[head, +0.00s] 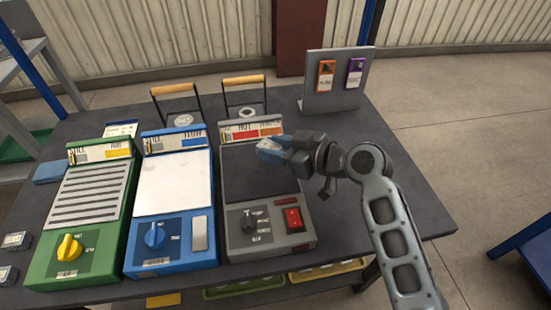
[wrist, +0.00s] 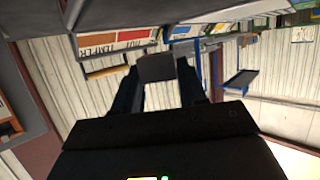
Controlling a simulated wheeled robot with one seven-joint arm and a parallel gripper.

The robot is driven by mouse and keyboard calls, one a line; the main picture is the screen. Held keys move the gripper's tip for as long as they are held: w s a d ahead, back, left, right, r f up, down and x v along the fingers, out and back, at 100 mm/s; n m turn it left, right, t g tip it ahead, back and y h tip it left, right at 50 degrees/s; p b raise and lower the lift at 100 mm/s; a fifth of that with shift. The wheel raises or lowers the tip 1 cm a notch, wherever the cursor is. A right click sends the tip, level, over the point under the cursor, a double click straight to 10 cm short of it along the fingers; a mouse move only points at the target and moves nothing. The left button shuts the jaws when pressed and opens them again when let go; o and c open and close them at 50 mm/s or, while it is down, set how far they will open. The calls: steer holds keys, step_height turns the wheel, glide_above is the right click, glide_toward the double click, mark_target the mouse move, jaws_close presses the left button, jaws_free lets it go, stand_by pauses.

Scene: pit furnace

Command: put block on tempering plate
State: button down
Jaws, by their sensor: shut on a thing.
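The tempering plate is the grey unit with a dark flat top (head: 258,182) and a red and orange sign at its back. My gripper (head: 268,150) is over the rear right part of that plate, pointing left. In the wrist view my gripper (wrist: 157,82) is shut on a small dark grey block (wrist: 157,67) between its fingertips. In the head view the fingers mostly hide the block. The gripper looks raised above the plate, but the exact gap cannot be told. The plate's sign (wrist: 118,40) shows "TEMPER" in the wrist view.
A blue unit (head: 173,185) with a white top stands left of the tempering plate, and a green grated unit (head: 90,195) farther left. Two wooden-handled baskets (head: 244,95) stand behind. A grey stand (head: 335,95) with orange and purple tags is at the back right. The tabletop's right side is clear.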

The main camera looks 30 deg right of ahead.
mark_target(275, 168)
steer(key=shift+f, duration=2)
steer(key=shift+f, duration=0.2)
steer(key=c, duration=0.6)
jaws_free()
steer(key=shift+r, duration=0.15)
steer(key=b+v, duration=0.1)
steer(key=v, duration=1.1)
steer(key=shift+c, duration=0.5)
